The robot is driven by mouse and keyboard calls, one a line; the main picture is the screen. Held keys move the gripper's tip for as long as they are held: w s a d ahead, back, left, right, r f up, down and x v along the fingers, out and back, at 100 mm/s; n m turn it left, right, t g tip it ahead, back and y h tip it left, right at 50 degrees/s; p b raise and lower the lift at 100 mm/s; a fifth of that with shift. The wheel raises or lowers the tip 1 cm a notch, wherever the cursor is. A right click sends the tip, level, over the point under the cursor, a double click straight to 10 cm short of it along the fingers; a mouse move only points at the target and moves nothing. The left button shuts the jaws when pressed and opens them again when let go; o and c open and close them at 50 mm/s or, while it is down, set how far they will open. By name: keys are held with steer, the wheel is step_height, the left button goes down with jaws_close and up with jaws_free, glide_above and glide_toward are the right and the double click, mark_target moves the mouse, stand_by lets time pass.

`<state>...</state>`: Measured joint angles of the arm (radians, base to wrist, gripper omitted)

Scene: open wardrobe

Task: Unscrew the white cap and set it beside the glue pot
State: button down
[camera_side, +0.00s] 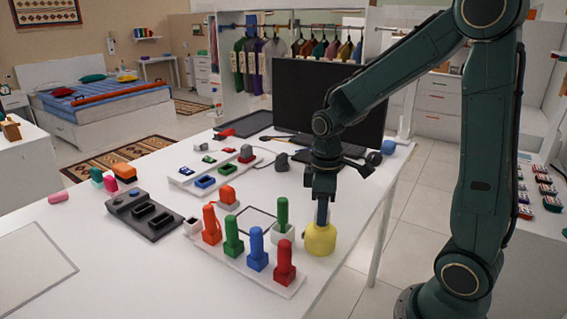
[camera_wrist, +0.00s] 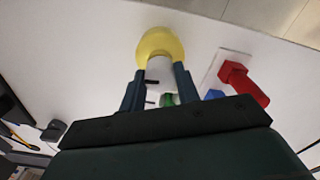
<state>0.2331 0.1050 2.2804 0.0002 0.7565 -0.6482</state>
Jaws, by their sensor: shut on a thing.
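The glue pot (camera_side: 320,239) is a squat yellow pot standing on the white table near its right edge. My gripper (camera_side: 322,212) points straight down over the pot's top. In the wrist view the two fingers of my gripper (camera_wrist: 160,78) are shut on the white cap (camera_wrist: 159,69), one on each side. The cap lines up with the yellow pot (camera_wrist: 160,43) and seems to touch its top; I cannot tell how far it is threaded. In the side view the fingers hide the cap.
A white board (camera_side: 240,259) with upright orange, green, blue and red pegs stands close left of the pot. A second green peg (camera_side: 283,214) stands just behind it. A monitor (camera_side: 330,97) stands at the back. The table's front left is mostly clear.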

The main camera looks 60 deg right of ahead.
steer(key=n, duration=0.3)
steer(key=shift+n, duration=0.4)
steer(key=n, duration=0.8)
steer(key=shift+n, duration=0.3)
steer(key=c, duration=1.9)
jaws_free()
jaws_close()
steer(key=shift+n, duration=2.3)
